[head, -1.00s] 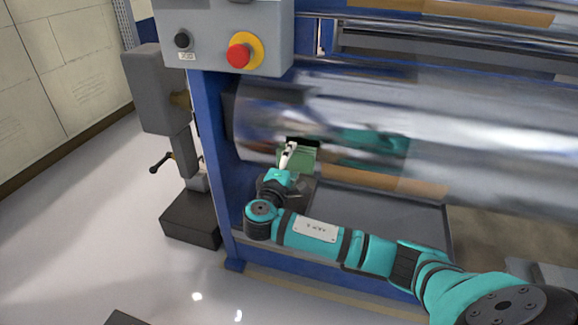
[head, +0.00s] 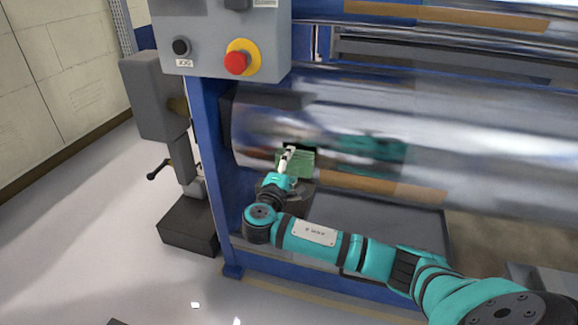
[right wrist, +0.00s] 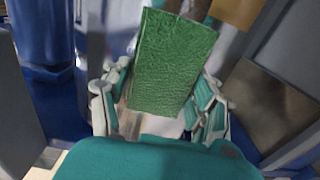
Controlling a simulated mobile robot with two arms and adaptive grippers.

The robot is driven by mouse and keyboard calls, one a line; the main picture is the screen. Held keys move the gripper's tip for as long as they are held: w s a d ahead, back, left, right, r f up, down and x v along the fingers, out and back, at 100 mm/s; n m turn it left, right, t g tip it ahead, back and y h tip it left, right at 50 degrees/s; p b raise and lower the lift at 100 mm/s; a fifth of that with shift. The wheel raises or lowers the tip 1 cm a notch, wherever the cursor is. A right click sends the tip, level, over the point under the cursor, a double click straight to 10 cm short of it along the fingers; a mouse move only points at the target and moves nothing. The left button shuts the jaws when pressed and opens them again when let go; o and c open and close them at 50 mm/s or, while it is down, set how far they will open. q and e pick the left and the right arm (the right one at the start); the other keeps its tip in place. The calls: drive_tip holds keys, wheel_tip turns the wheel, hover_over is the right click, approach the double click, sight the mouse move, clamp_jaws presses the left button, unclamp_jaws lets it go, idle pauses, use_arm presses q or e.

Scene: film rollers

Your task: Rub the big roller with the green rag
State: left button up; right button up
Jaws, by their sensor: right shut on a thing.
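The big roller (head: 430,125) is a shiny, mirror-like cylinder lying across the blue machine frame in the head view. My right gripper (head: 288,160) is at the lower front of its left part, shut on the green rag (head: 302,162). In the right wrist view the rag (right wrist: 172,62) stands out between the two fingers of the gripper (right wrist: 160,105). The rag is close to the roller's surface; I cannot tell whether it touches. My right arm comes in from the lower right. My left gripper is not in view.
A grey control box (head: 222,35) with a red stop button (head: 236,62) hangs at the upper left. A grey tray (head: 385,225) lies under the roller. A blue upright (head: 212,150) stands left of my gripper.

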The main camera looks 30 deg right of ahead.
drive_tip(key=shift+w+d, duration=0.25)
drive_tip(key=shift+d, duration=0.15)
drive_tip(key=shift+w+d, duration=0.35)
